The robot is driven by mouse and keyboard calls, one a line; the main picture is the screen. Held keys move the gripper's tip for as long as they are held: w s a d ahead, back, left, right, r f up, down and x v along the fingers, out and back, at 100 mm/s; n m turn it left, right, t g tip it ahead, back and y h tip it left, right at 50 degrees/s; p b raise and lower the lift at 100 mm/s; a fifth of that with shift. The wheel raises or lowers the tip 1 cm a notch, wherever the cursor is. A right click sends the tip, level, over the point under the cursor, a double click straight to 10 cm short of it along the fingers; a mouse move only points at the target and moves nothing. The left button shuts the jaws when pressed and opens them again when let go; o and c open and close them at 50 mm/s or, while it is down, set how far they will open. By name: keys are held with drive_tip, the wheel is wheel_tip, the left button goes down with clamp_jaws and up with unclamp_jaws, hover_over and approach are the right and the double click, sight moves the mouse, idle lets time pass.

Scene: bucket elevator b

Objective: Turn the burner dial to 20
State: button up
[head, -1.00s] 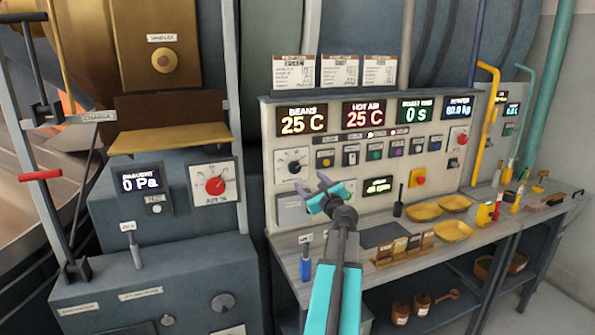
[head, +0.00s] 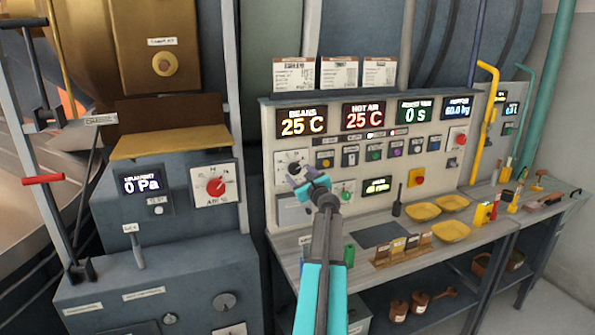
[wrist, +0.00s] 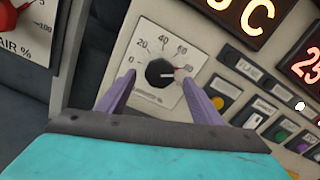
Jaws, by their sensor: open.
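The burner dial (head: 291,160) is a black knob on a white square plate at the upper left of the grey control panel. In the wrist view the dial (wrist: 159,71) has a printed scale starting at 0, then 20, 40 and 60 clockwise. A pale pointer with red near it lies to the knob's right, past the 60; the exact reading is unclear. My gripper (head: 307,183) is in front of the dial's lower part. In the wrist view my gripper (wrist: 157,80) is open, its purple fingers on either side of the knob. Contact cannot be told.
A red-knobbed air dial (head: 215,187) is on the left cabinet. Several coloured buttons (head: 374,153) sit right of the burner dial. The bench (head: 378,235) holds yellow trays (head: 423,212) and small cards.

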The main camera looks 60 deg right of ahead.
sight(294, 168)
drive_tip(key=shift+p+x, duration=0.35)
drive_tip(key=shift+x, duration=1)
drive_tip(key=shift+c, duration=0.4)
drive_tip(key=c, duration=1)
